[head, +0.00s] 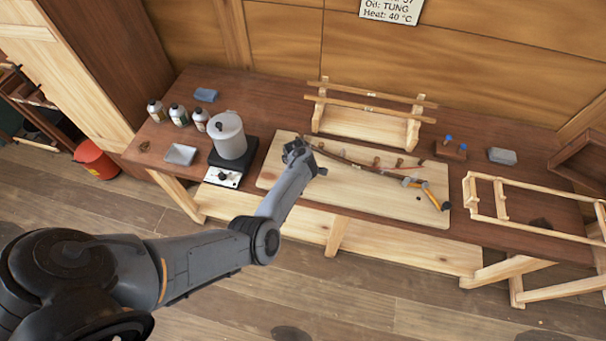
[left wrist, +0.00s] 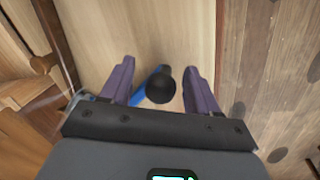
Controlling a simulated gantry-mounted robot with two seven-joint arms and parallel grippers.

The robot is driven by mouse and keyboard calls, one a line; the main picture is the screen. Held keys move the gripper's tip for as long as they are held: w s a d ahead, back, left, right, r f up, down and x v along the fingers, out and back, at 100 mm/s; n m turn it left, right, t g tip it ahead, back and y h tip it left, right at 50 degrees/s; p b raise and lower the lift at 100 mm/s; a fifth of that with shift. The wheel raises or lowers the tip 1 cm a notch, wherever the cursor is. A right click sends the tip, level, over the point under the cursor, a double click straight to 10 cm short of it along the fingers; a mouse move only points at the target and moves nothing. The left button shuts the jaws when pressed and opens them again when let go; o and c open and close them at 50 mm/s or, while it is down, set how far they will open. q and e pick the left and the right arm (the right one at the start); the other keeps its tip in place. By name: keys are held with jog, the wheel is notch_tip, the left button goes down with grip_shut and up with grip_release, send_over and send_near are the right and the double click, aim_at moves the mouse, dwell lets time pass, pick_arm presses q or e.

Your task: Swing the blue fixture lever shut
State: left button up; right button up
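The blue fixture lever (left wrist: 139,97) shows in the left wrist view as a blue bar with a round black knob (left wrist: 160,86). The knob sits between the two fingers of my left gripper (left wrist: 160,68), with a gap on each side. The gripper is open. Part of the lever is hidden behind the knob and the gripper body. In the head view my left gripper (head: 299,150) is over the left part of the pale board (head: 355,207), and I cannot make out the lever there. My right gripper is not in view.
A wooden rack (head: 370,124) stands behind. A white pot (head: 228,136) on a dark heater is to the left, with bottles (head: 178,115) beyond. A pale wooden frame (head: 530,222) is at the right.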

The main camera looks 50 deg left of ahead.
pick_arm(q)
jog(key=shift+s+a+r, duration=0.1)
jog(key=shift+s+r, duration=0.05)
jog(key=shift+r, duration=0.35)
notch_tip(320, 180, up, 10)
jog(key=s+p, duration=0.2)
jog(key=p, duration=0.1)
jog(key=shift+d+f, duration=0.15)
jog(key=shift+d, duration=0.05)
jog(key=shift+f, duration=0.1)
